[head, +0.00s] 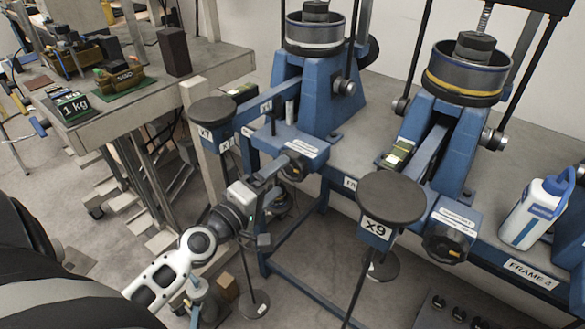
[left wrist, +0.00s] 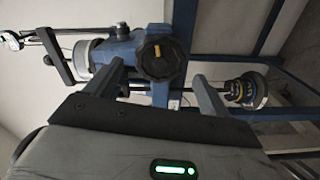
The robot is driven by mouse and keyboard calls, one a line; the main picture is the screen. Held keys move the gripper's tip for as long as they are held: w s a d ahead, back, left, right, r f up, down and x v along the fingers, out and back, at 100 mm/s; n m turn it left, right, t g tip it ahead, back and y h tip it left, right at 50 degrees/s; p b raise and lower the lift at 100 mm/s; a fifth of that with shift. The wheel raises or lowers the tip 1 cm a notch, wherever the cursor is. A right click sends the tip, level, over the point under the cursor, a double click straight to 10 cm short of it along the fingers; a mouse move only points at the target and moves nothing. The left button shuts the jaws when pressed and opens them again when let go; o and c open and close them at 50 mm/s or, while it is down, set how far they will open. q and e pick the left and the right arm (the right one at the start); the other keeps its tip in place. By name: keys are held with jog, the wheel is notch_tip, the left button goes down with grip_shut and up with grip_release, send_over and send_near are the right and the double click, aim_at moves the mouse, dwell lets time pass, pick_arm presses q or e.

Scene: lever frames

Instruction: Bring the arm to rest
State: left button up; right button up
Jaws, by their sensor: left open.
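Two blue lever frames stand side by side in the head view. The left one (head: 308,85) has a blue beam (head: 250,112) reaching left to a round dark pan (head: 212,110) labelled X7. A black knob (head: 294,165) is on its front block. The right one (head: 458,125) has a pan (head: 390,197) labelled X9 and its own black knob (head: 445,243). My left gripper (head: 270,178) is open beside the left frame's knob. In the left wrist view a black knob (left wrist: 162,58) shows beyond and between the open fingers, apparently apart from them. My right gripper is not visible.
A white-blue bottle (head: 537,212) stands at right. Blue legs and hanging weights (head: 252,303) crowd the space below.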

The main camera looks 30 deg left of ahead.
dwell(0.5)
pick_arm(q)
jog(key=shift+r+p, duration=0.45)
jog(key=shift+p, duration=0.05)
jog(key=s+d+f+m+g+h+p, duration=0.1)
jog(key=s+d+f+m+g, duration=0.6)
jog(key=s+d+f+m, duration=0.5)
jog(key=d+f+m, duration=0.2)
jog(key=d+m, duration=0.1)
jog(key=m, duration=0.2)
jog(key=shift+s+d+f+g+h, duration=0.25)
jog(key=shift+s+d+g+h, duration=0.05)
jog(key=shift+d+h, duration=0.1)
